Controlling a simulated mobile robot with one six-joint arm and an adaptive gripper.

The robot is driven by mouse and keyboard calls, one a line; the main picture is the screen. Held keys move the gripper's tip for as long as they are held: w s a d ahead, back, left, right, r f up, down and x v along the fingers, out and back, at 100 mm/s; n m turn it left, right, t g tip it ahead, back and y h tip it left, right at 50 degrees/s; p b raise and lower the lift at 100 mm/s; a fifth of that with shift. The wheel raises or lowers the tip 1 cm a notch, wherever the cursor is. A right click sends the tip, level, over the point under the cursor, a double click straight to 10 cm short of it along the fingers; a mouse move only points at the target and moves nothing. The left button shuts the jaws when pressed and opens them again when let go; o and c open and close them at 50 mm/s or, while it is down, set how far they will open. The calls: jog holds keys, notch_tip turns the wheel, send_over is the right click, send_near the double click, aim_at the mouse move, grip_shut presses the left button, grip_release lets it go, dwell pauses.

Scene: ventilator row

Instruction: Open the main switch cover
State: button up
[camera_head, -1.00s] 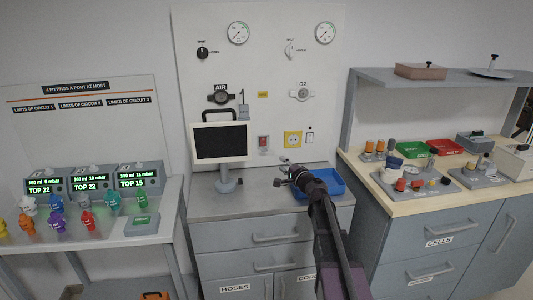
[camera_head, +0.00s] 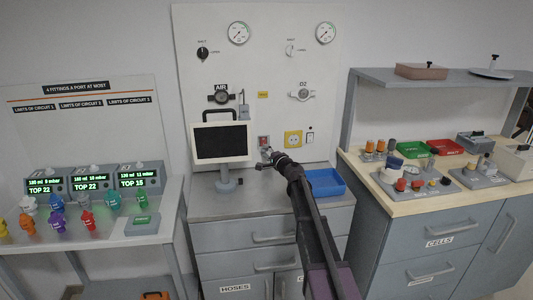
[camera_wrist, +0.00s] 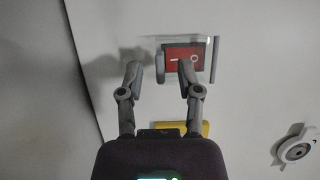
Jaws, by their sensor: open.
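The main switch is a red rocker (camera_wrist: 186,62) on the pale wall panel; it also shows in the head view (camera_head: 263,141). A clear cover (camera_wrist: 186,41) appears to lie shut over it, its edges faint. A short grey upright piece (camera_wrist: 160,66) stands at the cover's left edge and a longer grey bar (camera_wrist: 214,60) at its right. My gripper (camera_wrist: 161,72) is open and empty. Its fingertips are at either side of the short grey piece, the right one overlapping the red rocker in the picture. Contact cannot be told. In the head view my gripper (camera_head: 266,158) is just below the switch.
A monitor (camera_head: 221,143) stands close to the left. A blue tray (camera_head: 325,183) lies on the counter below. The O2 valve (camera_head: 300,95) protrudes from the panel, up and right.

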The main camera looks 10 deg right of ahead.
jog(key=shift+w, duration=0.1)
grip_shut()
